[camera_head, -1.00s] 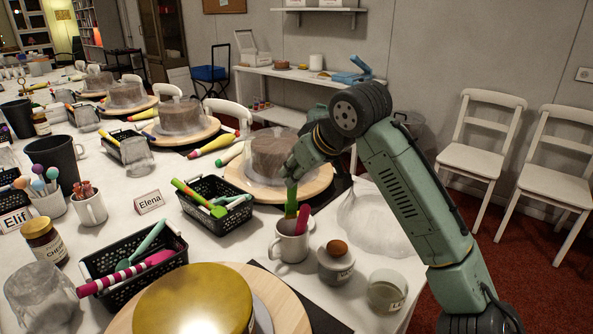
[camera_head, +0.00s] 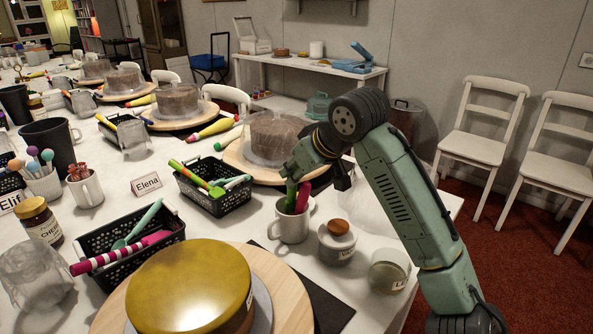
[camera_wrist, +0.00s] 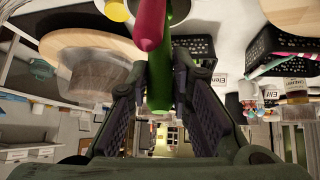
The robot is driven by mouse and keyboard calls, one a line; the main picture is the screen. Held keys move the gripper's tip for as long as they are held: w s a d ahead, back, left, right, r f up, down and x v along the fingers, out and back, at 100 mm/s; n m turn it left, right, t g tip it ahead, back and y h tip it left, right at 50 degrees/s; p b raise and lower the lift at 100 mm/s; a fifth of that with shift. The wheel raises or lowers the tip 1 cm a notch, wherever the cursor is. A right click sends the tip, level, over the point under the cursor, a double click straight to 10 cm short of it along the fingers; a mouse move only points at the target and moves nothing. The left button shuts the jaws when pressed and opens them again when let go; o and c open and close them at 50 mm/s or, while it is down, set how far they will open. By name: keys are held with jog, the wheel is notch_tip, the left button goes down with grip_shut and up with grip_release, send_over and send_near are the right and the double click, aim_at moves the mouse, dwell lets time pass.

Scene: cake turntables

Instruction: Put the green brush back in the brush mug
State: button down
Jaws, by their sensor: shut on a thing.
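The white brush mug (camera_head: 289,226) stands upright on the table in the head view. A magenta brush (camera_head: 303,196) leans in it, and its rounded end also shows in the wrist view (camera_wrist: 150,25). The green brush (camera_head: 291,195) stands beside the magenta one, its lower part hidden behind the mug's rim, so it appears inside the mug. My gripper (camera_head: 294,176) is just above the mug. In the wrist view my gripper (camera_wrist: 161,78) is shut on the green brush (camera_wrist: 159,100), with a finger on either side of its handle.
A lidded jar (camera_head: 337,243) and a glass jar (camera_head: 388,271) stand right of the mug. A black basket (camera_head: 215,206) is to the left, a covered cake on a turntable (camera_head: 274,139) behind, and a gold-topped cake (camera_head: 190,290) in front.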

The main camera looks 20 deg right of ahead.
jog(key=shift+f, duration=0.1)
jog(key=shift+f+b, duration=0.75)
jog(key=shift+f, duration=0.4)
jog(key=c, duration=1.4)
grip_release()
jog(key=shift+o, duration=0.2)
notch_tip(320, 180, up, 10)
jog(key=p, duration=0.8)
jog(key=shift+r+p, duration=0.1)
jog(key=shift+p, duration=0.3)
